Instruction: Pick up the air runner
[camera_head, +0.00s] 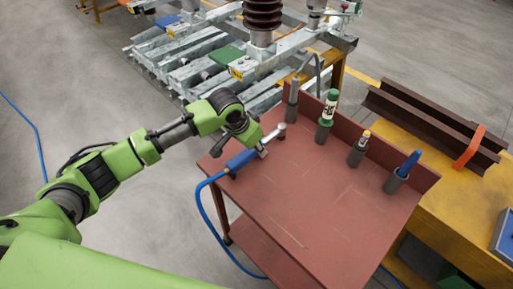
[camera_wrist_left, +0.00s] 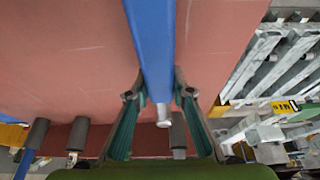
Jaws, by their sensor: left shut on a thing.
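The air runner (camera_head: 241,160) is a blue-handled tool with a silver head, at the left edge of the red-brown cart top (camera_head: 300,215). A blue hose (camera_head: 205,205) runs from its handle over the cart's edge and down. My left gripper (camera_head: 261,150) is shut on the air runner near its silver end. In the left wrist view the blue handle (camera_wrist_left: 152,45) passes between the two fingers of the gripper (camera_wrist_left: 159,95). I cannot tell whether the tool touches the cart top or is just above it. My right gripper is not in view.
A yellow bench (camera_head: 465,215) with brown beams (camera_head: 425,118) stands at right. The cart's middle is clear.

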